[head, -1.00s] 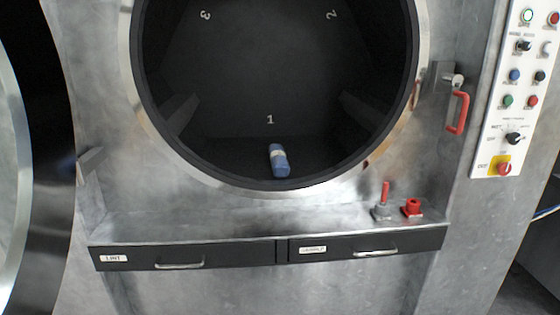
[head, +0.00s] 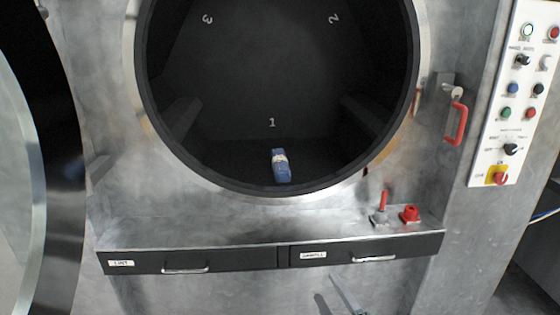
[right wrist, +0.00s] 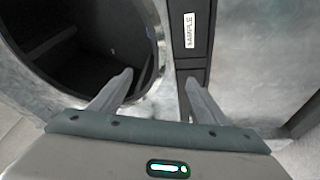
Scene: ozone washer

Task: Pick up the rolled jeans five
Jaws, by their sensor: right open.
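The rolled jeans (head: 282,172) are a small blue roll with a pale band. They lie on the floor of the dark drum, just inside its front lip and below the number 1. My right gripper (head: 327,288) shows at the bottom edge of the head view, below the drawers and outside the drum. In the right wrist view its two fingers (right wrist: 159,77) are spread apart with nothing between them. My left gripper is not in view.
The round drum opening (head: 150,110) has a metal rim. The open door (head: 40,190) stands at the left. A ledge with red-topped valves (head: 410,213) and two drawers (head: 190,260) juts out below. A red handle (head: 455,124) and control panel (head: 515,90) are at the right.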

